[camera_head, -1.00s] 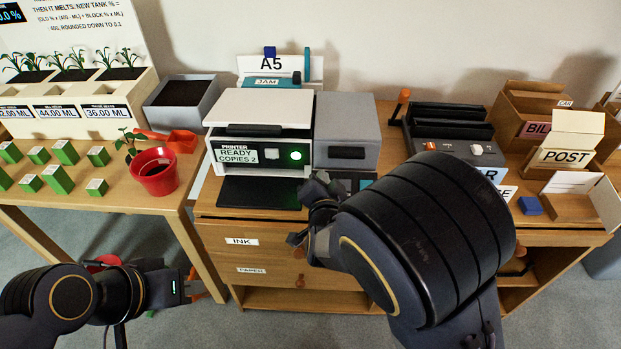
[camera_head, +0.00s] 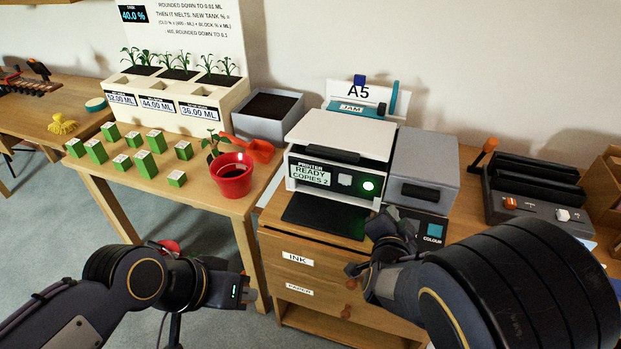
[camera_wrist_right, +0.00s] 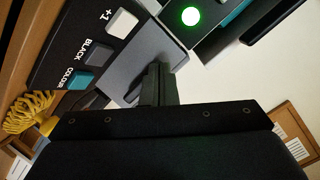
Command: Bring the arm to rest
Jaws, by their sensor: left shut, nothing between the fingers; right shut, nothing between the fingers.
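My left gripper (camera_head: 249,292) hangs low in the head view, in front of the tables. It is shut and empty, apart from everything. My right gripper (camera_wrist_right: 157,75) is shut with nothing in it. In the head view the right hand is in front of the printer (camera_head: 340,140), by the right side of its dark tray (camera_head: 325,215). The right wrist view shows the fingers near a dark panel (camera_wrist_right: 75,45) with white, grey and teal buttons. I cannot tell whether they touch anything. My right forearm hides part of the printer desk.
A black device (camera_head: 535,195) stands right of the printer. Open floor (camera_head: 45,230) shows at left.

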